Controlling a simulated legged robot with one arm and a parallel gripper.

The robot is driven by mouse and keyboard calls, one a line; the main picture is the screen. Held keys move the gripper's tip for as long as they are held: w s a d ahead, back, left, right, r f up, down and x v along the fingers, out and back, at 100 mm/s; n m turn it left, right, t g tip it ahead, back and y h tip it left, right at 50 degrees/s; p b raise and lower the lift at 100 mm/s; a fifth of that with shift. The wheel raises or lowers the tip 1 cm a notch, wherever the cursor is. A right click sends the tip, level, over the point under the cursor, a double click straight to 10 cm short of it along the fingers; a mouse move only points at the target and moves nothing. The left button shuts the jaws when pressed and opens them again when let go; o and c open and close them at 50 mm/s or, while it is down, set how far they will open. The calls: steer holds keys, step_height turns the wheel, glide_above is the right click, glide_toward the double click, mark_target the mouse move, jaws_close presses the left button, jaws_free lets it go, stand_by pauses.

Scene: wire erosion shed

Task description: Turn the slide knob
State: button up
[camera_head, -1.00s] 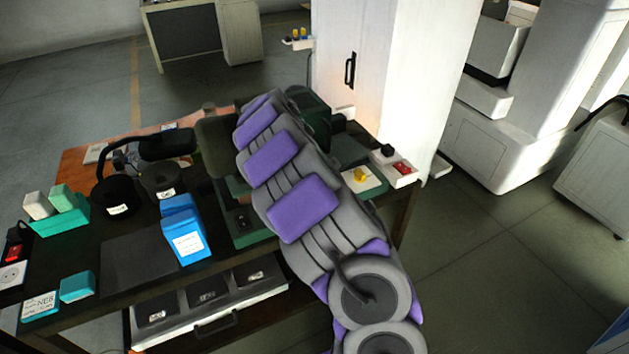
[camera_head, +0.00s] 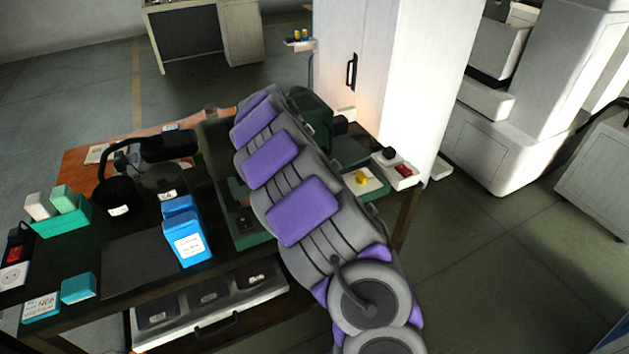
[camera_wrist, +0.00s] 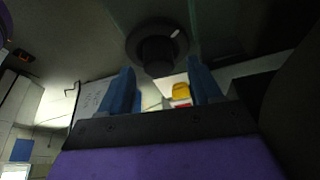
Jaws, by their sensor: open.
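In the wrist view, a dark round knob (camera_wrist: 157,48) with a wide flange and a small white mark sits on a dark surface. It looks like the slide knob. My gripper (camera_wrist: 161,70) is open, its two blue fingers apart with nothing held. The knob lies just beyond the fingertips, roughly centred between them; I cannot tell whether they touch it. In the head view, my purple and grey arm reaches over the green machine (camera_head: 247,238) on the bench. It hides the knob and my gripper there.
A yellow button (camera_head: 362,179) and a box with a red switch (camera_head: 403,170) stand at the bench's right end, near a white cabinet (camera_head: 395,80). Blue bins (camera_head: 187,243), a black lamp (camera_head: 168,147) and a teal tray (camera_head: 62,218) occupy the left side.

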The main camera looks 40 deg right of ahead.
steer(key=p+v, duration=0.1)
steer(key=v, duration=1.4)
steer(key=shift+r+p, duration=0.15)
steer(key=shift+p, duration=0.25)
steer(key=shift+w+a, duration=0.15)
